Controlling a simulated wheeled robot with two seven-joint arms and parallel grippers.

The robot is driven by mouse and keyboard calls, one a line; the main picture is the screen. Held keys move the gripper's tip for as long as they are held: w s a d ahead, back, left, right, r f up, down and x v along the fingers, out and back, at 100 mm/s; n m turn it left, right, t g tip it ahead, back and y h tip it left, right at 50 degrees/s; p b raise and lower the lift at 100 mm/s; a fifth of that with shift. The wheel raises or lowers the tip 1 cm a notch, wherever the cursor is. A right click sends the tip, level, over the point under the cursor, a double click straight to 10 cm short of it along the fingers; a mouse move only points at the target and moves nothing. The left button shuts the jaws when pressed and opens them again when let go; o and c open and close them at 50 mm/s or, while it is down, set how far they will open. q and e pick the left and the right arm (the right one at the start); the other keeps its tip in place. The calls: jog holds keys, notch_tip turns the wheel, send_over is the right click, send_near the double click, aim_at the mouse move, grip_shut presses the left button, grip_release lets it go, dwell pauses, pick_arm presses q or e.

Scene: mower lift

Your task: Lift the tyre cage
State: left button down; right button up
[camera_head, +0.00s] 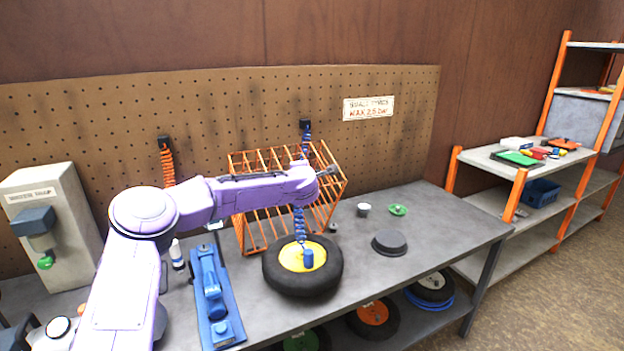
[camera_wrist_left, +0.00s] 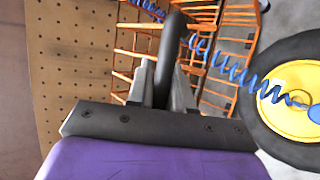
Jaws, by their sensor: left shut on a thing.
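The orange wire tyre cage (camera_head: 243,236) stands at the back of the grey bench against the pegboard, partly hidden behind my left arm. Its bars also show in the left wrist view (camera_wrist_left: 130,52). My left gripper (camera_head: 328,172) is at the cage's upper right part. In the left wrist view my left gripper (camera_wrist_left: 163,85) is shut on a dark round bar (camera_wrist_left: 171,50), with the cage bars behind it. Whether the cage touches the bench all round is hidden. A black tyre with a yellow hub (camera_head: 285,280) lies flat in front of the cage. My right gripper is not in view.
A blue coiled hose (camera_head: 299,222) hangs in front of the cage down to the yellow hub. A blue tool (camera_head: 212,295) lies left of the tyre. A dark disc (camera_head: 390,242), a cup (camera_head: 364,209) and a green item (camera_head: 398,210) are on the right. The bench's right end is clear.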

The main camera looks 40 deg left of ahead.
pick_arm(q)
jog(key=shift+a+f, duration=0.1)
jog(key=shift+f, duration=0.05)
jog(key=c, duration=1.3)
grip_release()
jog(key=shift+o, duration=1)
jog(key=shift+a+f, duration=0.1)
jog(key=shift+w, duration=0.1)
